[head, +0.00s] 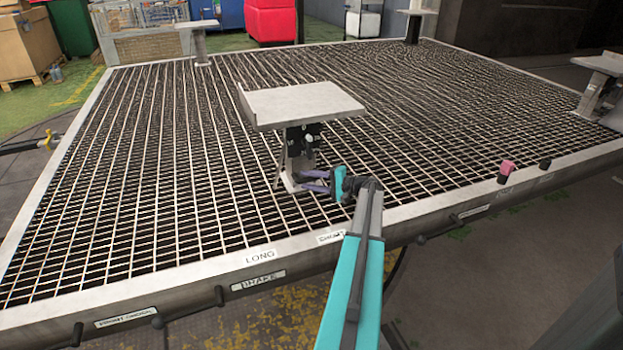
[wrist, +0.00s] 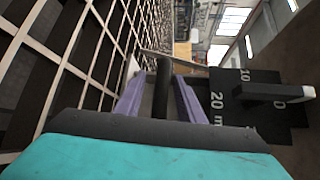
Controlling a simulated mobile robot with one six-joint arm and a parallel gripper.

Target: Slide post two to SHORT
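A post with a flat pale square top (head: 302,105) stands on the grid deck near the middle. I cannot read a number on it. A SHORT label (head: 331,237) lies on the front rim, right of a LONG label (head: 260,257). My gripper (head: 316,182) is low beside the post's base, on its right. In the wrist view its purple fingers (wrist: 160,84) stand on both sides of a black upright bar (wrist: 162,92), with narrow gaps showing. A black plate with a white scale (wrist: 262,103), marked 20 and 10, is to their right, with a dark handle across it.
Other posts stand at the deck's back left (head: 197,26), back right (head: 417,14) and right edge (head: 603,66). A pink knob (head: 507,167) and a black knob (head: 545,163) sit at the front right rim. A BRAKE label (head: 258,280) is on the front side. Most of the grid is clear.

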